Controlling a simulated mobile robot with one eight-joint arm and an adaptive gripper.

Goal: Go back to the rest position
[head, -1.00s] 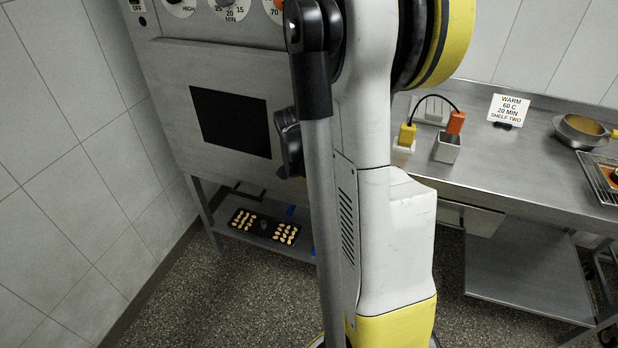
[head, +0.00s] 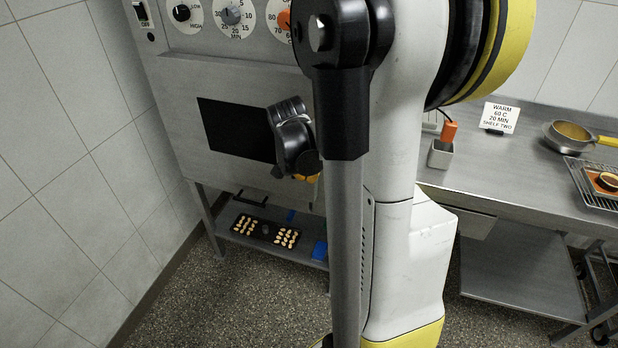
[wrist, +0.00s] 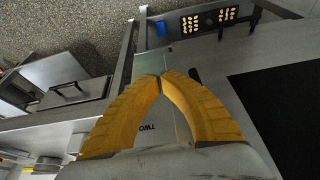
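My gripper (wrist: 163,77) shows in the wrist view with its two yellow ribbed fingers meeting at the tips. Nothing shows held between them. In the head view its black wrist part is in front of the oven's dark window, and a bit of yellow finger shows below it, partly hidden by my arm. The oven (head: 170,85) is a grey metal cabinet with dials on top and a closed-looking front with a dark window (head: 236,130). In the wrist view, the upside-down word "TWO" shows on a grey surface between the fingers.
A dark tray with pale pieces (head: 266,230) sits on the shelf under the oven; it also shows in the wrist view (wrist: 209,19). A steel counter (head: 480,170) at right holds a sign (head: 499,116), a pan (head: 572,133) and a wire rack (head: 594,186). Tiled wall stands left.

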